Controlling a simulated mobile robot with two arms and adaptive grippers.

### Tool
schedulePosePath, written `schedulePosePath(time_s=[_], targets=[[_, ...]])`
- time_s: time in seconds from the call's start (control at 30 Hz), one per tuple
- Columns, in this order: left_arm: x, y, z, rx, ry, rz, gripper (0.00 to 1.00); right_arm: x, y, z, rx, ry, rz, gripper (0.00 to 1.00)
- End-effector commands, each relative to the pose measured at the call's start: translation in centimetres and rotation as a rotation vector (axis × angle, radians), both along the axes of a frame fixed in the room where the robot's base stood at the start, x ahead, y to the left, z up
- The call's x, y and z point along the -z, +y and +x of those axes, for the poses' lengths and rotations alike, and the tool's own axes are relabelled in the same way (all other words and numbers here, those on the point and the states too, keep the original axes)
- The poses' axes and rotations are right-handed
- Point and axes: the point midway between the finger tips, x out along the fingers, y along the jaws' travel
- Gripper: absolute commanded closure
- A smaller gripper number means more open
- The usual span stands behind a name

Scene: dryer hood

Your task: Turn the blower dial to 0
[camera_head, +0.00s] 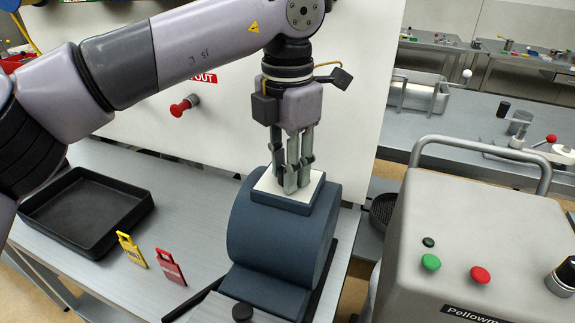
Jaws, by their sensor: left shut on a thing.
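A dark blue rounded blower housing (262,238) stands on the bench in the middle of the head view. A white plate (312,193) lies on the flat block on its top. My left gripper (291,184) points straight down onto this plate. Its fingers are close together and shut on the blower dial at the plate's middle. The fingers hide the dial, so its setting and marks cannot be read. My right gripper is not in view.
A black tray (88,240), a yellow tag (131,250) and a red tag (170,266) are at left. A red knob (184,105) sticks out from the white panel behind. A grey machine (490,225) with buttons and a black knob (563,277) stands at right.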

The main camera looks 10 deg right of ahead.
Motion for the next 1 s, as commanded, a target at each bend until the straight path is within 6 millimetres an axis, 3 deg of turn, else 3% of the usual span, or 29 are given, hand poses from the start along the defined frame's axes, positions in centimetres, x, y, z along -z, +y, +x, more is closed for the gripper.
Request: schedulePosePath(time_s=[0.27, 0.3, 0.6, 1.0], targets=[[-0.09, 0.02, 0.08, -0.005, -0.002, -0.001, 1.00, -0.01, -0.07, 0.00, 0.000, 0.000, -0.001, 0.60], [-0.09, 0.02, 0.08, -0.005, -0.002, -0.001, 0.73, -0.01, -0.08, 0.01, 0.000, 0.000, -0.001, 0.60], [-0.04, 0.01, 0.04, -0.002, 0.000, -0.001, 0.53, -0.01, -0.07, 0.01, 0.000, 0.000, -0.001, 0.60], [-0.84, -0.03, 0.03, -0.001, -0.002, -0.001, 0.53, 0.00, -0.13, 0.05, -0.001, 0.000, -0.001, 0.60]])
